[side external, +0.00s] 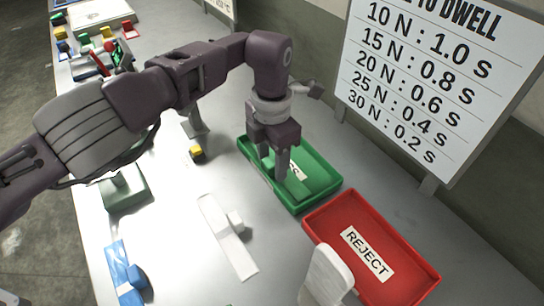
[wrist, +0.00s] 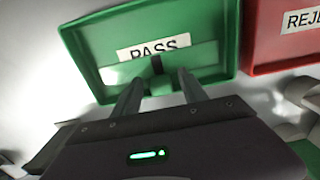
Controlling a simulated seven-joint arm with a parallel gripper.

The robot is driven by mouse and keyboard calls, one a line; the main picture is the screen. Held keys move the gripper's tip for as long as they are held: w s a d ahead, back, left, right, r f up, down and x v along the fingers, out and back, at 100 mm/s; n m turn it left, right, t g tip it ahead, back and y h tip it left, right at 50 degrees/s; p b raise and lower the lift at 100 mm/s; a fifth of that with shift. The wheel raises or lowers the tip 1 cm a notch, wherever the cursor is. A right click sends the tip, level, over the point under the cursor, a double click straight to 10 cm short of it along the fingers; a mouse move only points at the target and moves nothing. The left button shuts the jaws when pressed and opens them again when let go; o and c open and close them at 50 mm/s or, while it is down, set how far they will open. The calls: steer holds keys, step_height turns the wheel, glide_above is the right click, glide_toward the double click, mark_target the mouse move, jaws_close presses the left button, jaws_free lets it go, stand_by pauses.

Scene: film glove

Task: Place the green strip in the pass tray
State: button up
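The green pass tray (side external: 323,178) stands on the bench, and it also fills the upper part of the wrist view (wrist: 228,40). In the wrist view a green strip (wrist: 195,60) appears to lie across the tray floor, covering the lower edge of the PASS label. A dark upright block (wrist: 157,65) stands on the strip. My gripper (wrist: 160,74) is over the tray with its fingers apart, one on each side of the block, with gaps visible. In the side view my gripper (side external: 282,174) points down into the tray and hides much of the label and strip.
The red reject tray (side external: 425,278) stands close to the right. A white strip with a block (side external: 225,235) and a blue one (side external: 122,275) lie nearer. A green block-like fixture (side external: 125,190) is at left. A sign (side external: 430,85) stands behind the trays.

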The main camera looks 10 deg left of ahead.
step_height(320, 180, up, 8)
steer(key=shift+f, duration=0.1)
stand_by(0.4)
